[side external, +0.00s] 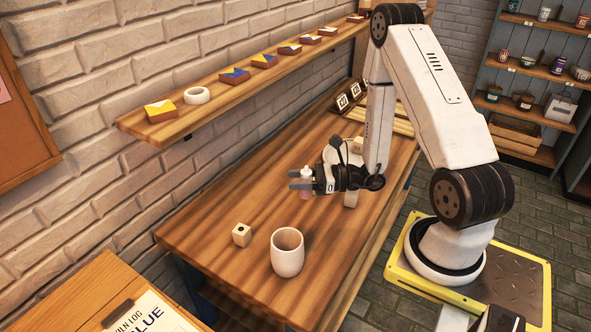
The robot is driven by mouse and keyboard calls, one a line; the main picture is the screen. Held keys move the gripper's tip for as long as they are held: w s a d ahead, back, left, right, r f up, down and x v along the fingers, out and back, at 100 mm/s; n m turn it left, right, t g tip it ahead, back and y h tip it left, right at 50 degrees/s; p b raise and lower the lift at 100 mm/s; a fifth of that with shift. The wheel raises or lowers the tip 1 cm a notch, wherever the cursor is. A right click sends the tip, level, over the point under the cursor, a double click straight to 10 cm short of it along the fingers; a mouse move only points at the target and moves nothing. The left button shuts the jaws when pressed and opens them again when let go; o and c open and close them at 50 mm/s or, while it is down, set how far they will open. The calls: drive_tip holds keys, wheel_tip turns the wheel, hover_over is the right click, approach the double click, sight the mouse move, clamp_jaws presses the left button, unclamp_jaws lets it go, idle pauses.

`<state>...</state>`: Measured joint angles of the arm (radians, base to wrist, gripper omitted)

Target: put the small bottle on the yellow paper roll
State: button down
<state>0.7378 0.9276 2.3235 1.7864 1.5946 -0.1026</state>
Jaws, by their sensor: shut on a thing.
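My gripper (301,181) is above the wooden table, its fingers pointing left. It is shut on a small bottle (306,172) with a pale top and a pinkish lower part. The fingers hide the bottle's middle. The bottle looks upright; I cannot tell whether its base touches the table. A cream-white ring-shaped roll (197,95) lies flat on the wall shelf, up and to the left of my gripper.
A cream cup (287,252) and a small pale cube (241,235) stand on the table (205,225). The table's left part is mostly clear.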

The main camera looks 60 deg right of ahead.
drive_tip(key=w+d+r+n+g+y, duration=0.1)
drive_tip(key=w+d+n+g+y, duration=0.3)
drive_tip(key=d, duration=1.2)
drive_tip(key=shift+m+t+h, duration=0.3)
drive_tip(key=shift+m+t, duration=0.1)
drive_tip(key=shift+m, duration=0.2)
drive_tip(key=shift+w+a+f, duration=0.1)
drive_tip(key=shift+w+f, duration=0.15)
drive_tip(key=shift+f, duration=1.1)
drive_tip(key=shift+w+f, duration=0.2)
drive_tip(key=shift+f, duration=1.1)
drive_tip(key=shift+w+a+f, duration=0.1)
drive_tip(key=shift+w+f, duration=0.15)
drive_tip(key=shift+f, duration=1.1)
drive_tip(key=shift+f, duration=0.15)
drive_tip(key=shift+c, duration=1.3)
unclamp_jaws()
drive_tip(key=v, duration=0.7)
drive_tip(key=shift+s+d, duration=0.2)
